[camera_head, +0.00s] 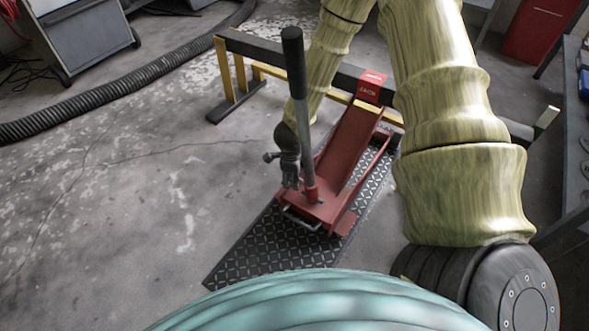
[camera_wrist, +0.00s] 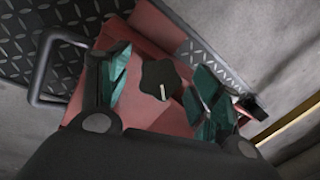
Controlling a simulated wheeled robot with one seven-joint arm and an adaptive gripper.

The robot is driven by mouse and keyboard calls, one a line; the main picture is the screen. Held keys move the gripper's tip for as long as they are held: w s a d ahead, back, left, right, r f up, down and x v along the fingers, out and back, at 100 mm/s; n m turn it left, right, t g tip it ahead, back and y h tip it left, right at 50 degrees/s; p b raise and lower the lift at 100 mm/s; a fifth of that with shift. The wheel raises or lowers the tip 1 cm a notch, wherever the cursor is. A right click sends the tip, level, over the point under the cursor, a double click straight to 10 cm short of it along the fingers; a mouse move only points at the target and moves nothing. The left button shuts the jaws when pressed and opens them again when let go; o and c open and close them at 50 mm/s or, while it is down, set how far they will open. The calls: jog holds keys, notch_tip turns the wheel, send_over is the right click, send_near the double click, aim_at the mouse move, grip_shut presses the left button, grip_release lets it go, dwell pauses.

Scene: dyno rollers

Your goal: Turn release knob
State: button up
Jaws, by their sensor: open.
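The red floor jack (camera_head: 340,165) stands on a black diamond-plate sheet, with its long handle upright at the near end. The release knob (camera_wrist: 160,79) is a dark, lobed knob with a small white mark, on the red jack body in the wrist view. My gripper (camera_wrist: 163,88) is open, with one teal-padded finger on each side of the knob. Whether the fingers touch it, I cannot tell. In the head view my gripper (camera_head: 290,178) points down beside the handle base, and the knob cannot be made out there.
The jack handle (camera_head: 296,80) rises close to my gripper. A metal loop (camera_wrist: 45,75) sticks out at the left in the wrist view. A beam on yellow legs (camera_head: 238,42) stands behind the jack. A ribbed hose (camera_head: 100,98) lies at the left.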

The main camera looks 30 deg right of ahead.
jog(key=c, duration=1)
jog(key=shift+d, duration=0.2)
jog(key=shift+c, duration=0.2)
jog(key=shift+a, duration=0.1)
